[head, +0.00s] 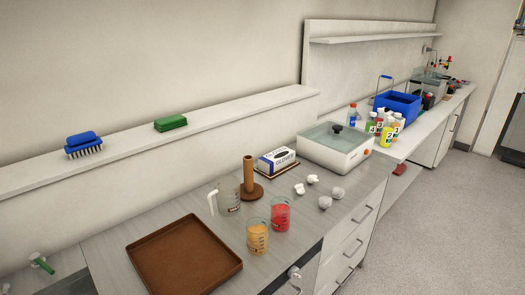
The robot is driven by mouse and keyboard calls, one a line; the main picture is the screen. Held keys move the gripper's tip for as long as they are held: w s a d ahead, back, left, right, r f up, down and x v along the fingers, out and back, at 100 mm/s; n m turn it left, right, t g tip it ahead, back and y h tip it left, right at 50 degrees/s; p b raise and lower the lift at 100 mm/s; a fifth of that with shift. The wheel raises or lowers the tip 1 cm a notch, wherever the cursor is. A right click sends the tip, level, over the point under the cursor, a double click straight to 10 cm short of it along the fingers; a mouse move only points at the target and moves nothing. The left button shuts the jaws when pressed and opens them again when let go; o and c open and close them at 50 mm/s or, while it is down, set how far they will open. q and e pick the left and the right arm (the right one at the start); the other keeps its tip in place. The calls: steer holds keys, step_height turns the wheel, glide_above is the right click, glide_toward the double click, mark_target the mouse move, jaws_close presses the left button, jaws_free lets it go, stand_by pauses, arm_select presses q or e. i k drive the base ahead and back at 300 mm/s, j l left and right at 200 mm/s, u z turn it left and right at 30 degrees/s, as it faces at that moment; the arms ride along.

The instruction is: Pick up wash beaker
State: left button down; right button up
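No beaker carries a label that I can read as wash beaker. A clear beaker with a white handle (228,195) stands upright on the grey counter, its handle to the left; its contents are hard to make out. In front of it stand a glass beaker with orange liquid (257,238) and a glass beaker with red liquid (280,214), both upright. Neither of my grippers is in view.
A brown tray (185,262) lies empty at front left. A brown upright post (248,174) stands close behind the beakers. Crumpled white balls (325,202), a glove box (276,160) and a lidded white bath (335,149) lie to the right. Numbered bottles (387,137) stand farther back.

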mark_target(258, 229)
steer(key=l+u, duration=0.1)
steer(key=u, duration=0.65)
steer(key=i+l+u, duration=0.1)
steer(key=l+u, duration=0.3)
steer(key=l, duration=0.2)
steer(key=l+u, duration=0.45)
steer(key=l, duration=0.15)
steer(key=k+l+u, duration=0.15)
steer(key=l+u, duration=0.25)
steer(key=l, duration=0.2)
